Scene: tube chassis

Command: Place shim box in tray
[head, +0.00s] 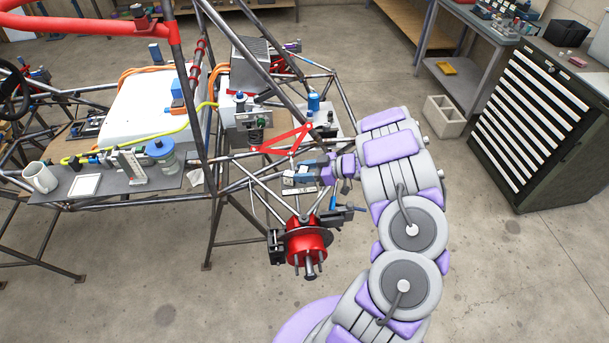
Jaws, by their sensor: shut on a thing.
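My gripper (304,176) reaches left from the arm to the chassis tubes, just above the red brake hub. Its jaws are shut on a small light-coloured object, which I take to be the shim box (289,178). Most of it is hidden by the fingers, and it is too small to make out clearly. A shallow, white-rimmed square that looks like the tray (71,187) lies on the grey board at the left, well apart from my gripper. It looks empty.
The grey board (112,184) also holds a white mug (40,177), a glass jar (163,158) and a caliper-like tool. Red wishbone (283,143), slanted chassis tubes and red hub (306,243) surround my gripper. Open floor lies below; a drawer cabinet (545,120) stands right.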

